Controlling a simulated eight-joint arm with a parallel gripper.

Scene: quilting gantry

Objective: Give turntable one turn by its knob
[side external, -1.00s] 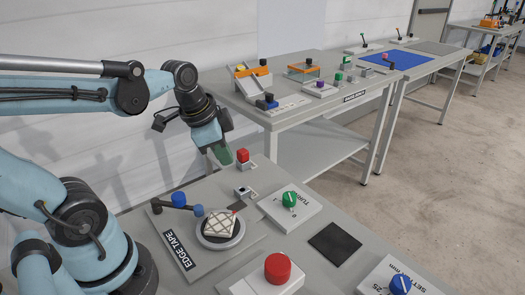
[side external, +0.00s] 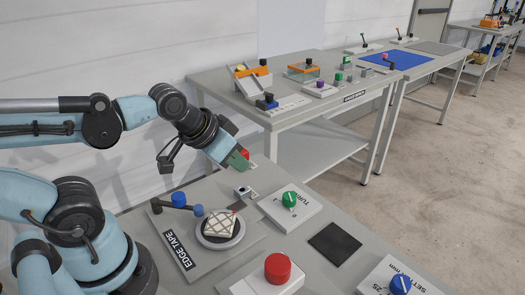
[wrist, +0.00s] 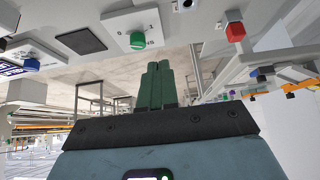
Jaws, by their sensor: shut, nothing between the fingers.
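The turntable is a round grey disc (side external: 203,242) on the board marked EDGE TAPE, with a quilted cream square (side external: 220,224) on it. A dark bar on that board carries a tall blue knob (side external: 179,198) and a smaller blue knob (side external: 198,210) beside the disc. A green knob (side external: 289,198) stands on a white plate with partly readable lettering starting TUR; a green knob (wrist: 138,41) shows in the wrist view. My gripper (side external: 240,160) has green fingers, shut and empty, above the bench behind the turntable. The fingers (wrist: 155,85) lie together in the wrist view.
A red block (side external: 245,154) is partly hidden behind my gripper. A large red button (side external: 278,267) and a blue dial (side external: 400,284) stand at the front. A black pad (side external: 335,244) lies flat at right. A second bench (side external: 215,77) stands behind.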

